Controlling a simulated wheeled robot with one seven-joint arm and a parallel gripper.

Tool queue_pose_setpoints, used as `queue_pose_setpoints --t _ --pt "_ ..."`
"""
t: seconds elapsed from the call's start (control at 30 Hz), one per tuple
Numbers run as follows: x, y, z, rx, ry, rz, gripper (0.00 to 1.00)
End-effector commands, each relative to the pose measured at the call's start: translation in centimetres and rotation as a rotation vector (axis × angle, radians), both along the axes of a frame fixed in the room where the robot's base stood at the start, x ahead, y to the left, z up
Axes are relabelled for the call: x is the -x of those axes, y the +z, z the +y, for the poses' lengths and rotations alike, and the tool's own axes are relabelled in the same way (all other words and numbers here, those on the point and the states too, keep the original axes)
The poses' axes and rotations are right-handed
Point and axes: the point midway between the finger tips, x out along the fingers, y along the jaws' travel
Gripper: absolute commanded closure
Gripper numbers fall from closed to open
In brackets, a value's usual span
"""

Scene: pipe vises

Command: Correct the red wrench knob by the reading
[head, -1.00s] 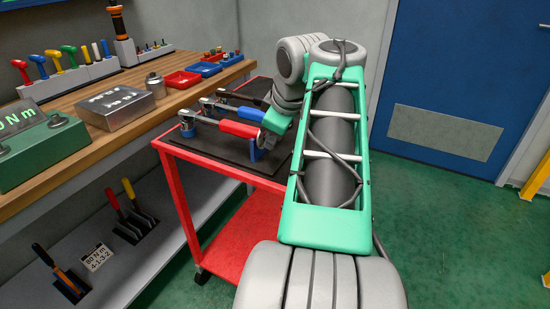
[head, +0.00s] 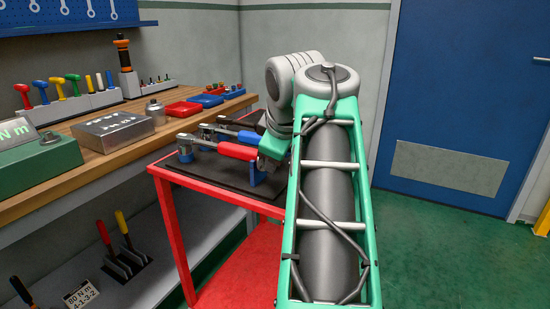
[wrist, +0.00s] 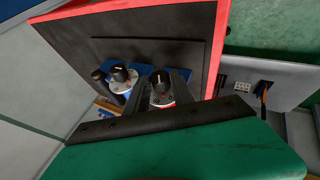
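The red-handled wrench (head: 238,151) lies on the black mat of the red cart, in a blue holder. Its black end knob (wrist: 160,77), with a pale mark, shows in the wrist view above a white collar and red handle end. My gripper (wrist: 162,82) has its two dark fingers on either side of this knob, apart from each other; contact is not clear. In the head view my arm hides the knob end. The green tester (head: 38,160) on the bench has a lit display (head: 14,132), cut by the left edge; only "N m" and part of a digit show.
A blue-handled wrench (head: 234,134) lies just behind the red one; its knob (wrist: 120,74) is close left of my fingers. A dark-handled wrench lies beyond. A card (head: 82,297) reads "80 N m 4-1-3-2". The floor right of my arm is clear.

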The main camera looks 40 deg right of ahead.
Motion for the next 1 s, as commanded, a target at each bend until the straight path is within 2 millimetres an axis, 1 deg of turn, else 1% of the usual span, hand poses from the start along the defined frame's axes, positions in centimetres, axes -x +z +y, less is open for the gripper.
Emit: queue_pose_setpoints --t 0.03,0.2,0.47,0.57,0.7,0.8,0.9,1.0 --pt "0.0 0.0 0.0 0.000 0.000 0.000 0.66" --pt "0.0 0.0 0.0 0.000 0.000 0.000 0.52" --pt "0.1 0.2 0.0 0.000 -0.001 -0.001 0.52" --pt "0.6 1.4 0.3 0.001 0.000 0.000 0.52" --pt "2.1 4.1 1.1 0.001 -0.004 -0.002 0.52" --pt "3.1 5.6 1.7 0.001 -0.003 0.000 0.52" --pt "3.8 6.3 2.2 0.000 -0.002 0.000 0.52" --pt "4.1 6.4 2.4 -0.001 -0.001 0.001 0.52"
